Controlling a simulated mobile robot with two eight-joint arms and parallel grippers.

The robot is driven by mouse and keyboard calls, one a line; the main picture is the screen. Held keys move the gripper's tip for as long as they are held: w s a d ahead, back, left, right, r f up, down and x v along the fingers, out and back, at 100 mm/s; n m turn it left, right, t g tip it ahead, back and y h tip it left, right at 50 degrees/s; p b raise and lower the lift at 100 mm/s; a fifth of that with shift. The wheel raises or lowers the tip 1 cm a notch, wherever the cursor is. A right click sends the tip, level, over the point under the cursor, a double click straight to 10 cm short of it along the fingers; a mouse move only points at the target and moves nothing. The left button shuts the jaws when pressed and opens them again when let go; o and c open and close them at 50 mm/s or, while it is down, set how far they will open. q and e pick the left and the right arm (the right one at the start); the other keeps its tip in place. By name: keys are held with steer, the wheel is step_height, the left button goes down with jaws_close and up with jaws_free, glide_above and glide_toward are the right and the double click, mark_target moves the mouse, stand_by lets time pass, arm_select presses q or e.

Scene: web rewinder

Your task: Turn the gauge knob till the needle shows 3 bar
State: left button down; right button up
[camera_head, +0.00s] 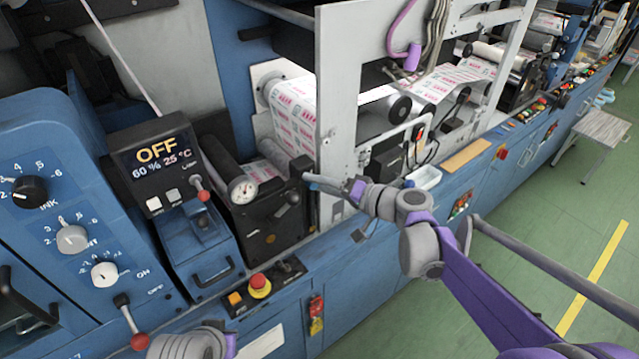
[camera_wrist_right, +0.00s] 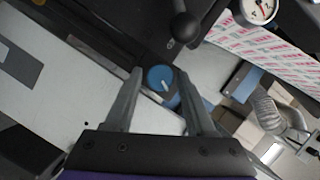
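The pressure gauge (camera_head: 242,190) is a small round white dial on top of the black unit. It also shows at the top edge of the right wrist view (camera_wrist_right: 258,10), where it is partly cut off. Its needle is too small to read. A blue round knob (camera_wrist_right: 160,78) with a pale pointer mark shows in the right wrist view. My right gripper (camera_wrist_right: 159,75) is open, with one finger on each side of the knob; I cannot tell whether they touch it. In the head view my right gripper (camera_head: 309,180) is at the unit's right end.
A red emergency button (camera_head: 259,285) and an orange button (camera_head: 235,299) are below. A black-ball lever (camera_wrist_right: 185,25) is close beyond my right fingers. The white frame plate (camera_head: 340,100) rises beside the gripper.

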steer(key=shift+o, duration=0.9)
steer(key=v, duration=1.1)
steer(key=shift+f, duration=0.1)
steer(key=s+f+g+h, duration=0.3)
steer(key=s+f+h, duration=0.3)
steer(key=s+f, duration=0.5)
steer(key=s+d+f+h, duration=0.3)
steer(key=s+d, duration=0.1)
steer(key=s, duration=0.2)
steer(key=s+d+f+n+h, duration=0.1)
steer(key=s+d+f+h, duration=0.1)
steer(key=s+d+h, duration=0.2)
steer(key=shift+s+f, duration=0.4)
steer(key=shift+s, duration=0.5)
